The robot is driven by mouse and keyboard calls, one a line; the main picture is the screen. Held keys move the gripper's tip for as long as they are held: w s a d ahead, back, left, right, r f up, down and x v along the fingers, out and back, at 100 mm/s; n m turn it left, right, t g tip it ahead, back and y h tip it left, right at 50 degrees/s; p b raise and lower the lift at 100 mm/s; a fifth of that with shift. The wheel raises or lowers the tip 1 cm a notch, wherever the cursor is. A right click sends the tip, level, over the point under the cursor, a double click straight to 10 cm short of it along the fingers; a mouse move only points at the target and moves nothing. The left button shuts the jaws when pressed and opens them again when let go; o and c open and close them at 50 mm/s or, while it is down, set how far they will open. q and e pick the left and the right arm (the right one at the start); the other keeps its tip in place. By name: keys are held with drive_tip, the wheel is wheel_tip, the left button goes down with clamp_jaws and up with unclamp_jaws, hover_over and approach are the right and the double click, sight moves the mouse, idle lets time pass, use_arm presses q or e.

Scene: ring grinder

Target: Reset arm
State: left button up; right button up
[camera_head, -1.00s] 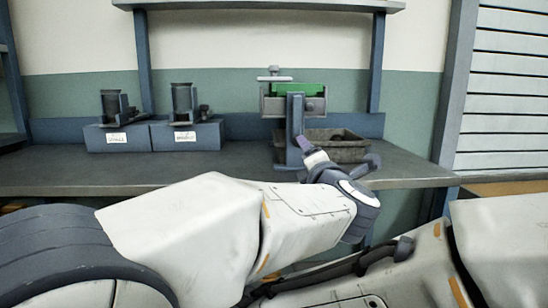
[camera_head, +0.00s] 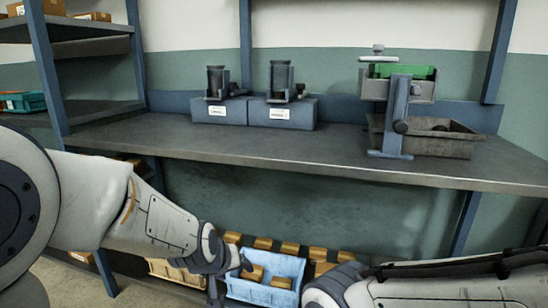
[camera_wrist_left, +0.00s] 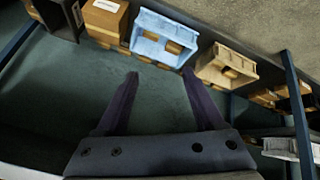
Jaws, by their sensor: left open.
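My left arm comes in from the left in the head view, reaching low in front of the workbench (camera_head: 200,150). My left gripper (camera_head: 230,275) is beside the blue crate (camera_head: 290,265) in that picture, partly cut off by the lower edge. In the left wrist view the two dark fingers of the left gripper (camera_wrist_left: 160,88) are spread apart with nothing between them. The blue crate (camera_wrist_left: 150,48) lies beyond the fingertips there. My right arm shows at the lower right of the head view, its gripper hidden or out of frame.
The bench carries two grey-blue blocks (camera_head: 222,112) with dark fixtures and a stand (camera_head: 396,115) with a green-lined tray. A grey bin (camera_head: 445,143) sits beside the stand. Below are a tan crate (camera_wrist_left: 226,66) and a brown box (camera_wrist_left: 105,16). Shelving (camera_head: 100,105) stands left.

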use_arm(q)
drive_tip(key=s+a+f+m+g+y, duration=0.2)
drive_tip(key=s+a+f+g, duration=0.3)
drive_tip(key=s+a, duration=0.65)
drive_tip(key=s+d+r+m+g+h, duration=0.1)
drive_tip(key=s+d+r+m, duration=0.25)
drive_tip(key=s+d, duration=0.4)
drive_tip(key=s+d+r+m+g, duration=0.1)
drive_tip(key=s+d+r+m, duration=0.1)
drive_tip(key=s+d+m, duration=0.4)
wheel_tip(320, 180, up, 38)
drive_tip(key=s+d+n+p, duration=0.1)
drive_tip(key=d+n+p, duration=0.1)
drive_tip(key=p, duration=3.6)
drive_tip(key=shift+f, duration=0.15)
drive_tip(key=shift+d, duration=0.1)
